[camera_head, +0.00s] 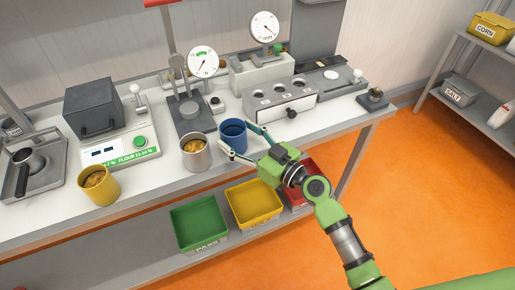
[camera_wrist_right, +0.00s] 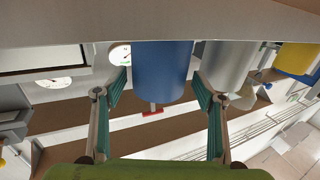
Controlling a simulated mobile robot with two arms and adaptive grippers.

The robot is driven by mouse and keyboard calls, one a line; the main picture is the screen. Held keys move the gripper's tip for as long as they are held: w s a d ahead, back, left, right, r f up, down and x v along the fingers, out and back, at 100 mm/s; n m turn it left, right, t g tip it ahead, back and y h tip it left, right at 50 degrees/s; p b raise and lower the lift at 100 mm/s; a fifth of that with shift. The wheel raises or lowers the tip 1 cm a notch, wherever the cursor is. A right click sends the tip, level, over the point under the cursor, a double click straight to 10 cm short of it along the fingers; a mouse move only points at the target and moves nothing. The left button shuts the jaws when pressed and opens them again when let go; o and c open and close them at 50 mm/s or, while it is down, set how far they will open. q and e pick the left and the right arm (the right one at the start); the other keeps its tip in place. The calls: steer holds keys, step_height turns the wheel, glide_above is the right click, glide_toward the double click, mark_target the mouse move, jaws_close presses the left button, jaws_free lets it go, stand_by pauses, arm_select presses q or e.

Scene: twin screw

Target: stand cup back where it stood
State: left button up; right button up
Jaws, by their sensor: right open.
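A blue cup (camera_head: 233,134) stands upright on the bench near its front edge. Its inside looks empty from here. My right gripper (camera_head: 238,140) is open at the cup's front right, with one finger on each side of it. In the right wrist view the blue cup (camera_wrist_right: 162,70) shows between the two spread green-padded fingers; I cannot tell whether they touch it. A silver cup (camera_head: 196,153) with brownish contents stands just left of the blue one. A yellow cup (camera_head: 99,186) with similar contents stands further left. My left gripper is not in view.
Behind the cups are a dial-gauge device (camera_head: 189,106) and a grey block with round holes (camera_head: 281,98). A scale (camera_head: 118,145) is at left. Green (camera_head: 199,222) and yellow (camera_head: 253,204) bins sit on the lower shelf. Bare bench lies right of the blue cup.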

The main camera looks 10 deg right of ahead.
steer(key=b+v, duration=0.2)
steer(key=v, duration=0.7)
steer(key=shift+s+d+b, duration=0.2)
steer(key=shift+b, duration=0.1)
